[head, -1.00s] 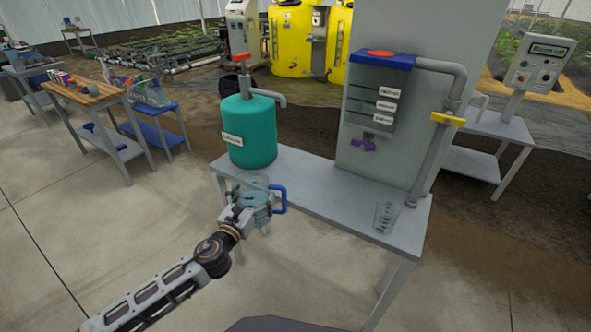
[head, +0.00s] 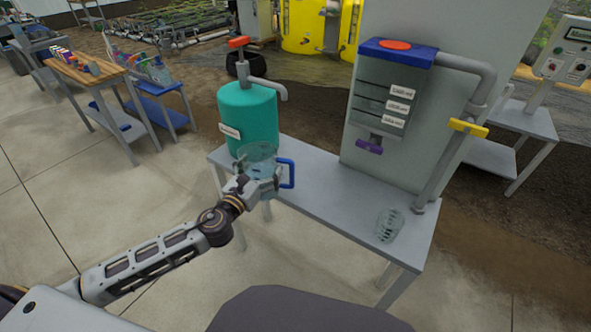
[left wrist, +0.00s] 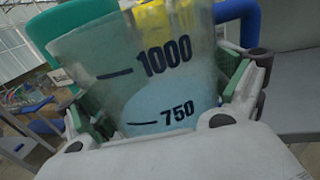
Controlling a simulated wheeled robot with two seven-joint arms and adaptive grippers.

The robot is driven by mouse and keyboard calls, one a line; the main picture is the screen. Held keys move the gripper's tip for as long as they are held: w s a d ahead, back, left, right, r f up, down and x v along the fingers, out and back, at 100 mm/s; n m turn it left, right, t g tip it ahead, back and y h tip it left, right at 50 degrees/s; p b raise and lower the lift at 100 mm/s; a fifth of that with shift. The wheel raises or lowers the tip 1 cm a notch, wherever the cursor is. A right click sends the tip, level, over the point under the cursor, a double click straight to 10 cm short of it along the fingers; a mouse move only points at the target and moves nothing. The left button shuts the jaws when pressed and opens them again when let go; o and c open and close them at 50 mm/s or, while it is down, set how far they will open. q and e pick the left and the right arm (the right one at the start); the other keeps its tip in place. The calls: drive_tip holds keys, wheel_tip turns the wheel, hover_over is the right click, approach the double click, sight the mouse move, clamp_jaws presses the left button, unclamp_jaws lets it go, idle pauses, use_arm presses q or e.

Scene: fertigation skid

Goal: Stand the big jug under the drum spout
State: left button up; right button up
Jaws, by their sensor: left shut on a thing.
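The big jug (head: 258,156) is clear, with a blue handle (head: 290,173), and looks roughly upright. My left gripper (head: 259,186) is shut on it. In the left wrist view the jug (left wrist: 125,72) fills the space between the fingers (left wrist: 165,115), showing marks 1000 and 750 and a bluish lower part. The teal drum (head: 247,115) stands on the bench's left end, behind the jug. Its grey spout (head: 272,86) points right, above the jug and farther back. I cannot tell whether the jug touches the bench or drum. My right gripper is not in view.
The grey bench (head: 320,195) has clear room right of the jug. A small clear beaker (head: 389,225) stands near its right end. A dosing tank (head: 385,95) with a purple valve (head: 369,146) and a pipe with a yellow handle (head: 468,128) rise behind.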

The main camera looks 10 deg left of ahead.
sight(268, 159)
use_arm(q)
drive_tip(key=shift+w+r, duration=0.1)
drive_tip(key=shift+w+d, duration=0.15)
drive_tip(key=shift+w, duration=0.6)
drive_tip(key=shift+w+d, duration=0.1)
drive_tip(key=shift+w, duration=0.65)
drive_tip(key=shift+w+d, duration=0.2)
drive_tip(key=shift+w, duration=1.1)
drive_tip(key=w+d, duration=0.2)
drive_tip(key=w, duration=1)
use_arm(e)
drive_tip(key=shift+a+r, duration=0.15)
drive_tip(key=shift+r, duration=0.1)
